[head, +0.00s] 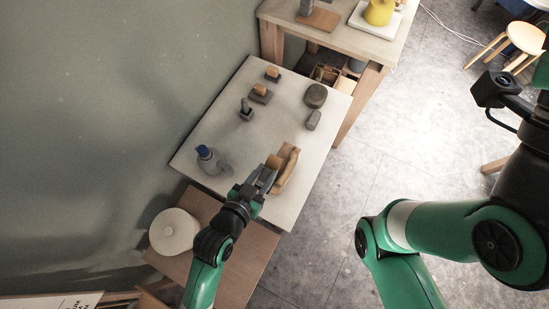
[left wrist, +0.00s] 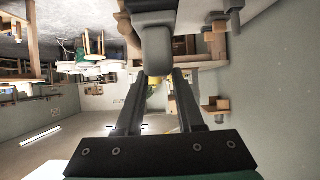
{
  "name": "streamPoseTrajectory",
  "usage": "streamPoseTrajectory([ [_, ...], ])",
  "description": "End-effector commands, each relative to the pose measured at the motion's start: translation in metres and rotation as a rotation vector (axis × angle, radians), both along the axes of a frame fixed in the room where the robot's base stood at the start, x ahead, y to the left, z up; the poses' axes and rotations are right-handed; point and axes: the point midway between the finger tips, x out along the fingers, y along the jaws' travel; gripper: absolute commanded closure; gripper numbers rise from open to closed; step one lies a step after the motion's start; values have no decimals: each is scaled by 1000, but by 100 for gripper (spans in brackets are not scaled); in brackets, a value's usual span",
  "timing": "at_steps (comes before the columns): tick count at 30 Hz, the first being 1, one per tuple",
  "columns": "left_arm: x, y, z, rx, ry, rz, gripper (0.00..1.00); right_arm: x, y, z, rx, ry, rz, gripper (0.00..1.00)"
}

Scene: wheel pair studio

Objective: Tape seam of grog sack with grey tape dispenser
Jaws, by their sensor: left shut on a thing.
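My left gripper (head: 261,181) is shut on a grey tape dispenser with a tan tape roll (head: 274,161), near the front right part of the white table. The tan grog sack (head: 288,168) lies just right of the dispenser, partly hidden behind it. I cannot tell whether they touch. The seam is too small to make out. In the left wrist view, the two fingers (left wrist: 159,80) close on a grey block-like body (left wrist: 155,48), which looks like the dispenser. My right arm shows at the right of the head view, but its gripper does not.
The table's middle is clear.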

Motion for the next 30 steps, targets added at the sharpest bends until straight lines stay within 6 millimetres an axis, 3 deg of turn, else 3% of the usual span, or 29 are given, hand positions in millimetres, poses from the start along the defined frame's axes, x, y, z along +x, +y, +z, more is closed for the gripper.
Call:
streamPoseTrajectory([
  [11,2,-1,-1,0,1,0,100,0,0,0,0,0,0,44],
  [24,37,-19,-3,1,3,0,100,0,0,-10,0,0,0,44],
  [30,40,-21,-2,2,4,0,100,0,0,-10,0,0,0,44],
])
